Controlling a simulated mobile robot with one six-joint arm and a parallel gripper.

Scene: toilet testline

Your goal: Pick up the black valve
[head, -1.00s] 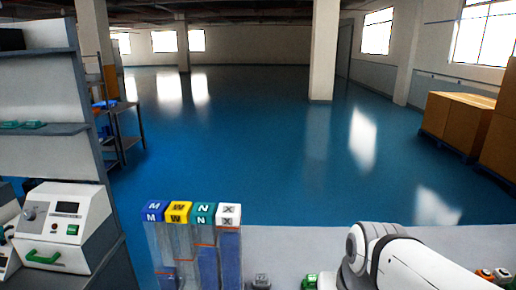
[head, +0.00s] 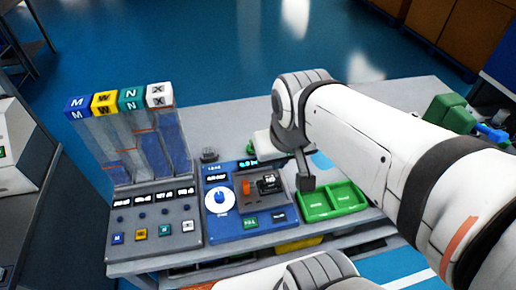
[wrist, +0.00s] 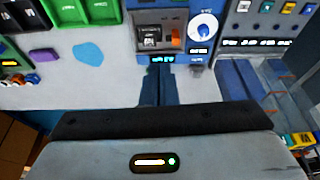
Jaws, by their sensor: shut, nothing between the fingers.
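A small black block, which looks like the black valve (head: 267,183), sits in the grey fixture of the blue test station (head: 219,226), beside an orange part. The same block shows in the wrist view (wrist: 151,37), ahead of my fingertips and slightly to their left. My gripper (wrist: 159,70) is shut and empty, with its dark fingers side by side near the station's small display. In the head view its dark end (head: 306,183) hangs below my wrist, right of the block and apart from it.
A green tray (head: 332,201) stands right of the station. A panel with coloured buttons (head: 160,229) and tall clear columns (head: 137,146) stand left. A small dark grey piece (head: 209,155) lies behind the station. The bench behind is mostly clear.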

